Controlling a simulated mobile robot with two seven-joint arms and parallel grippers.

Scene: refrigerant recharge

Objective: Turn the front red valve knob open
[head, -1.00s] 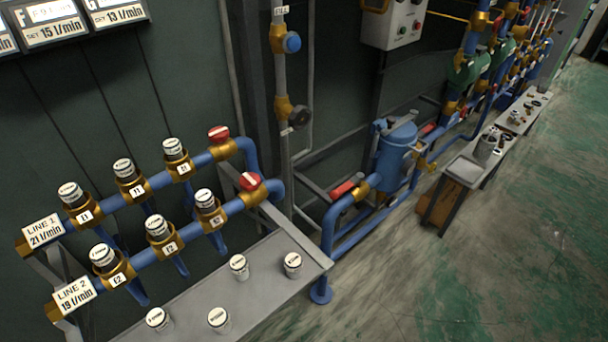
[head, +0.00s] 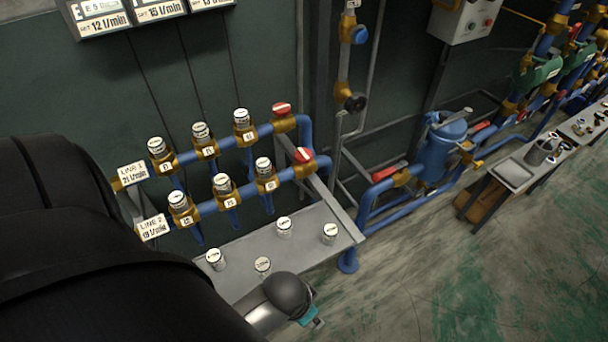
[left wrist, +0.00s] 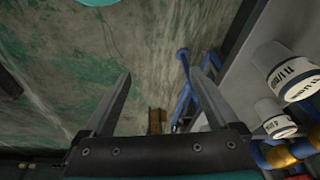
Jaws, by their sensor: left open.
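The front red valve knob (head: 303,155) sits at the right end of the front pipe, marked LINE 2, in the head view. A second red knob (head: 282,109) sits on the LINE 1 pipe behind it. My left arm comes in from the left and ends low in the head view, in front of the grey bench and well short of the knobs. In the left wrist view my left gripper (left wrist: 167,68) is open and empty, its fingers apart over the floor. Neither red knob can be made out there. My right gripper is not in view.
The grey bench (head: 317,213) below the pipes carries several white-labelled cylinders. More cylinders stand in brass fittings along both pipes. A blue tank (head: 440,150) and a low side table (head: 514,175) stand to the right. The floor at lower right is clear.

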